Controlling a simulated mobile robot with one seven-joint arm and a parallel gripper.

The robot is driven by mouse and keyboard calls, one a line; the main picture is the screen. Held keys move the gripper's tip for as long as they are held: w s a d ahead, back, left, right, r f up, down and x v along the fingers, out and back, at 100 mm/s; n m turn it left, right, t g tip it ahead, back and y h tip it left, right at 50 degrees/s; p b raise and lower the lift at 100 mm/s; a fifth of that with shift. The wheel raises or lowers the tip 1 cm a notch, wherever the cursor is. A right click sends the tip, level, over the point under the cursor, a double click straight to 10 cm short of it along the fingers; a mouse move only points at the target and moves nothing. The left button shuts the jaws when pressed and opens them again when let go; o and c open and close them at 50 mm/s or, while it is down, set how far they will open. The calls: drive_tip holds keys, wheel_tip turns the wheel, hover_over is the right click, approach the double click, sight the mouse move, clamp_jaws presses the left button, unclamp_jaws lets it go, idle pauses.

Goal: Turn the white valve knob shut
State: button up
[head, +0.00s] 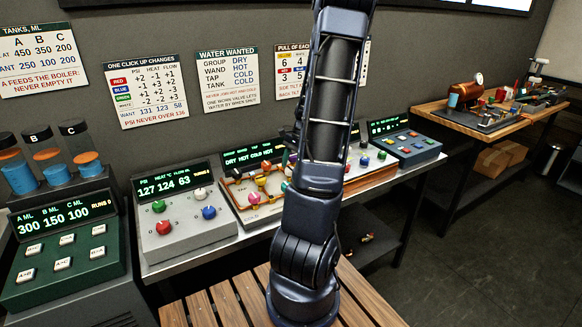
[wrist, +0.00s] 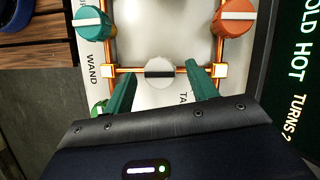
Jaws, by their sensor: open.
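My gripper (wrist: 160,80) is open, with one green finger on each side of the knob and a visible gap to both. Whether the fingertips are level with the knob in depth I cannot tell. In the head view the valve board (head: 228,203) is partly behind my arm, and I cannot make out the white valve knob or my gripper there.
A teal knob (wrist: 92,23) and an orange knob (wrist: 237,18) stand on the pipes beyond the fingers. A green knob (wrist: 98,107) lies close outside the left finger. A grey knob panel (head: 185,231) stands left of the valve board, and a blue-grey button panel (head: 408,150) right.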

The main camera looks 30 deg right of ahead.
drive_tip(key=shift+a+f, duration=0.15)
drive_tip(key=shift+f, duration=0.25)
drive_tip(key=c, duration=1)
